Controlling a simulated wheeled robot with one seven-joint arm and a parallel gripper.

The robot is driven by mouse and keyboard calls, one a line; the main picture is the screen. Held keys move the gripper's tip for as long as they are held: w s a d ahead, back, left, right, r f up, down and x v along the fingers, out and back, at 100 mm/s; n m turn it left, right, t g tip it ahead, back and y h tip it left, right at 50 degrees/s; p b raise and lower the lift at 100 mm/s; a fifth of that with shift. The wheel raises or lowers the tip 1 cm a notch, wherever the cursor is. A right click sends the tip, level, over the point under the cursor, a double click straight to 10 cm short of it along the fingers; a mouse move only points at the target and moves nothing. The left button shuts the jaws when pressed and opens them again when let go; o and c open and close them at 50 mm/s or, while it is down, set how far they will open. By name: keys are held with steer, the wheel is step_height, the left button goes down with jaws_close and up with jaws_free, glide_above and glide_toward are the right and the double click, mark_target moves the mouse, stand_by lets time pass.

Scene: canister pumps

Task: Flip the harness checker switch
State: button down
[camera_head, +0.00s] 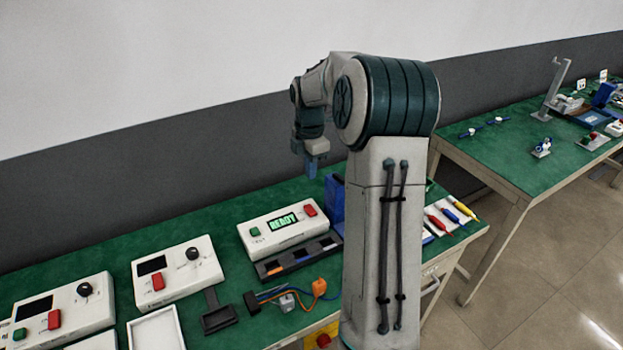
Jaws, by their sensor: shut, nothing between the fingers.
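A white box with a lit green READY display (283,222) stands on the green bench; it looks like the harness checker, though no label is readable. A red switch (310,210) is at its right end and a green button (255,232) at its left. Which way the switch is tipped is too small to tell. My gripper (312,172) points down with shut blue fingers, empty, raised above and behind the box's right end. It appears apart from the switch.
A black slotted holder (298,257) lies before the box. Wires with an orange connector (319,287) lie nearer. Two more white boxes (178,271) (62,308) with red switches stand left. A blue block (334,205) stands right of the READY box, partly behind my arm.

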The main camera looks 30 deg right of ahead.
mark_target(309, 210)
step_height(309, 210, down, 12)
steer(key=shift+s+f+p, duration=0.15)
steer(key=shift+p, duration=0.25)
steer(key=shift+s+f, duration=0.1)
steer(key=shift+f, duration=0.2)
steer(key=shift+s+f, duration=0.2)
steer(key=shift+s, duration=0.1)
steer(key=shift+a, duration=0.1)
steer(key=shift+w+r, duration=0.15)
steer(key=shift+w, duration=0.55)
